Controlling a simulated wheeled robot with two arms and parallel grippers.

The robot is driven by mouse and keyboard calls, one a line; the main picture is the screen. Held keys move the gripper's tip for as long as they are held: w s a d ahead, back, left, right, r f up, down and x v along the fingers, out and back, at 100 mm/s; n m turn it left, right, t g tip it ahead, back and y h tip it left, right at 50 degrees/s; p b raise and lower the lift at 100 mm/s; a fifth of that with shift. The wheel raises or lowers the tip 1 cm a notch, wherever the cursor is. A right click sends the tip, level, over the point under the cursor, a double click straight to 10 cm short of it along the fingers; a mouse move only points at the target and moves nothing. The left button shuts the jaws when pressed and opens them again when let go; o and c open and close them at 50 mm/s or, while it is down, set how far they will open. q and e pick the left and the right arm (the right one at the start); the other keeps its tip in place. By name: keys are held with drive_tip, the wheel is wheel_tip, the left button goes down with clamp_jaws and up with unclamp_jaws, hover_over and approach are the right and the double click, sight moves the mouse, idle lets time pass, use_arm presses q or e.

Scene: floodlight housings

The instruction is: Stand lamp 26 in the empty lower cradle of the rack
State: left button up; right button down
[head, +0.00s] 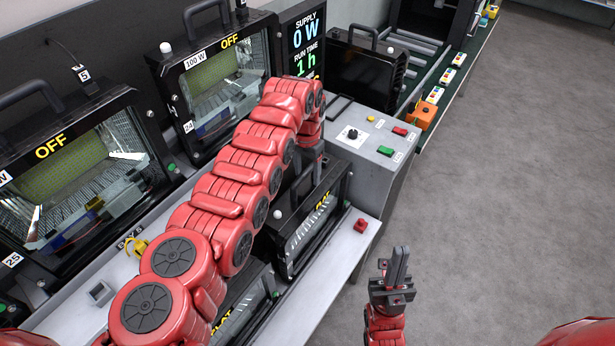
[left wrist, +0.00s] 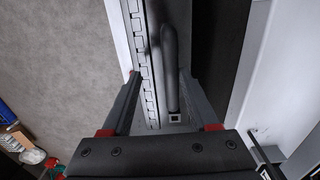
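A black floodlight housing (head: 275,238) with a glass front and yellow lettering stands tilted on the front bench below my left arm. I cannot read a number 26 on it. My left gripper (head: 308,165) is above this lamp, partly hidden by its own arm. In the left wrist view the left gripper (left wrist: 160,78) is open, with a finger on each side of a dark bar handle (left wrist: 170,65) above a finned black housing (left wrist: 145,45). Contact cannot be told. My right gripper (head: 397,268) is empty over the floor, its fingers together. No empty cradle is clearly visible.
Lamps numbered 25 (head: 62,185) and 24 (head: 210,92), both showing OFF, stand behind. A supply display (head: 308,40) and a grey button console (head: 372,140) stand beyond. Another dark unit with FLAT lettering (head: 225,318) is nearer. Floor at right is clear.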

use_arm(q)
wheel_tip(320, 180, up, 16)
drive_tip(key=p, duration=0.4)
drive_tip(key=shift+w+a+f, duration=0.15)
drive_tip(key=shift+f, duration=0.05)
drive_tip(key=shift+f, duration=0.1)
